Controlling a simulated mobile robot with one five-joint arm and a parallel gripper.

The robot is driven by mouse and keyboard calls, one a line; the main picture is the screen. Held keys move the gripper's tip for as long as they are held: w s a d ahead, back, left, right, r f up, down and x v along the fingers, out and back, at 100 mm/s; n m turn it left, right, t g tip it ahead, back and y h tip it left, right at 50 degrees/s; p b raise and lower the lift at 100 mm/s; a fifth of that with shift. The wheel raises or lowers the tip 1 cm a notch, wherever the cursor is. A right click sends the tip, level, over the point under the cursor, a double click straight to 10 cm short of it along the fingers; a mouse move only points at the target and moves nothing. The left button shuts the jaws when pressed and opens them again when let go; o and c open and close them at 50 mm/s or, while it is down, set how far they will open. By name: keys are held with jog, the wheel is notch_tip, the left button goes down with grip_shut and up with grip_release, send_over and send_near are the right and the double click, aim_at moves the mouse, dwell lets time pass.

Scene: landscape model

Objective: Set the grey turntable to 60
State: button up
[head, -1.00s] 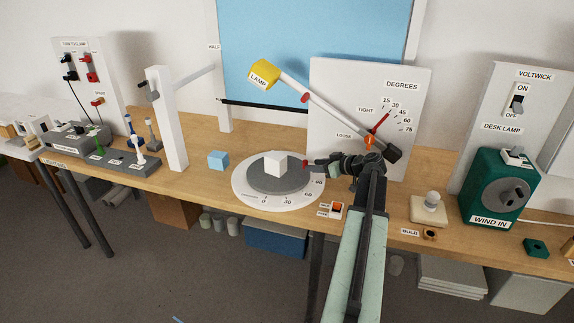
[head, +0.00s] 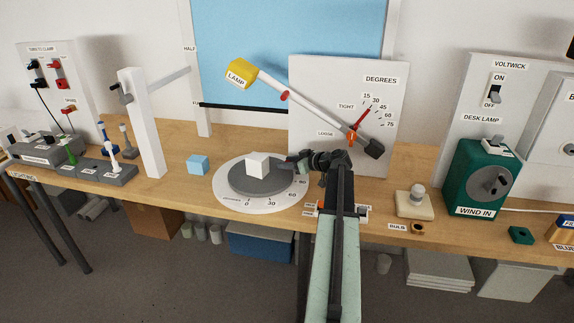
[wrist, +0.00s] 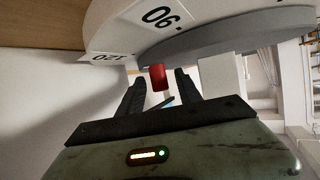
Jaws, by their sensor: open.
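The grey turntable (head: 262,183) is a round disc on a white base ring (head: 226,198) marked in degrees, with 0, 30 and 60 along its front. A white cube (head: 258,165) sits on the disc. My gripper (head: 284,163) reaches in from the right at the disc's right edge. In the wrist view, a red peg (wrist: 158,77) at the grey disc's rim (wrist: 215,38) stands between the open fingers of my gripper (wrist: 160,76), roughly in line with the 90 label (wrist: 160,17). The fingers look apart from it. The peg is hidden in the head view.
A light blue cube (head: 198,165) lies left of the turntable. The upright DEGREES board (head: 340,80) with the lamp arm (head: 312,113) stands behind my gripper. A bulb base (head: 414,206) and the green wind-in box (head: 482,175) are to the right. Small blocks lie beneath my arm.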

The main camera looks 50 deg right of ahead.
grip_shut()
dwell(1.3)
